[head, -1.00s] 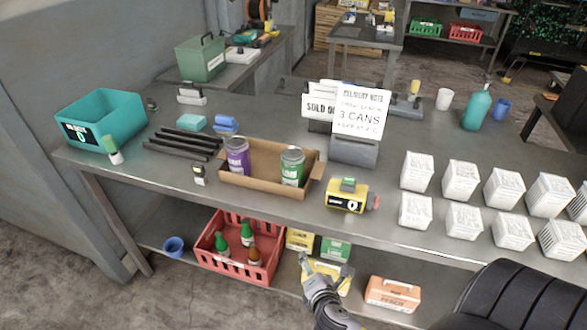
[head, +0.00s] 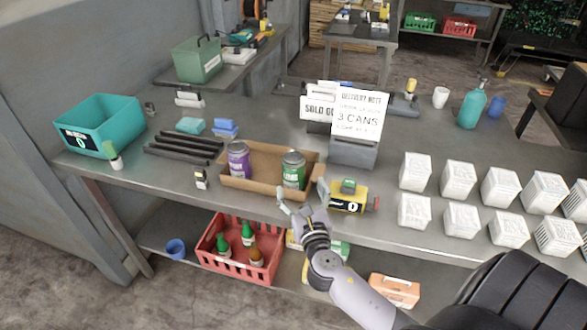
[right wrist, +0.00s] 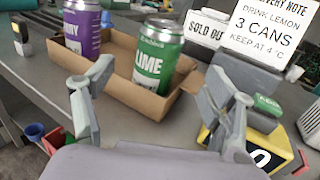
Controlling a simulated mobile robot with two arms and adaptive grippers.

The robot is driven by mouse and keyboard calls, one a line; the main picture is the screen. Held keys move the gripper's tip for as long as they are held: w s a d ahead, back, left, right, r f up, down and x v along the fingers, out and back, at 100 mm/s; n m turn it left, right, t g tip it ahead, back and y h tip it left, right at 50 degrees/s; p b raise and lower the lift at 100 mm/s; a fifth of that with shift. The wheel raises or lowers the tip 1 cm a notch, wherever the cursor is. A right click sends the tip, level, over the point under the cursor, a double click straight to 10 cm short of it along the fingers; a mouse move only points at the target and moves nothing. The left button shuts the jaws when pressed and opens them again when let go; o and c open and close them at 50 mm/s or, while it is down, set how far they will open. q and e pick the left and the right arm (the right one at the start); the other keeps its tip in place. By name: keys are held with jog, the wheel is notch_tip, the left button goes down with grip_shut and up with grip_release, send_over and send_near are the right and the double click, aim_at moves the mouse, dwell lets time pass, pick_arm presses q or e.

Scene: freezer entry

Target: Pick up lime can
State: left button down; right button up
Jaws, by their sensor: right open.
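The green lime can (head: 293,170) stands upright at the right end of an open cardboard tray (head: 250,186) on the table. In the right wrist view the lime can (right wrist: 157,56) reads "LIME" and stands ahead, between the fingers and beyond them. A purple can (head: 238,160) stands to its left in the same tray. My right gripper (head: 304,195) is open and empty at the tray's front right side, apart from the can. In the right wrist view both fingers of the right gripper (right wrist: 160,98) are spread wide. My left gripper is not in view.
A yellow device (head: 347,200) sits close to the right of my right gripper. A delivery note sign (head: 358,117) stands behind the tray. Several white boxes (head: 458,180) fill the right side. A teal bin (head: 103,124) stands at the left. A red crate (head: 237,262) is below.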

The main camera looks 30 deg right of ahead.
aim_at(293, 164)
jog(key=p+x, duration=0.1)
jog(key=x, duration=0.9)
jog(key=shift+w, duration=0.1)
jog(key=shift+c, duration=0.4)
jog(key=shift+c, duration=0.6)
jog(key=c, duration=1.3)
jog(key=shift+c, duration=0.6)
jog(key=shift+r+p, duration=0.2)
jog(key=shift+p, duration=0.1)
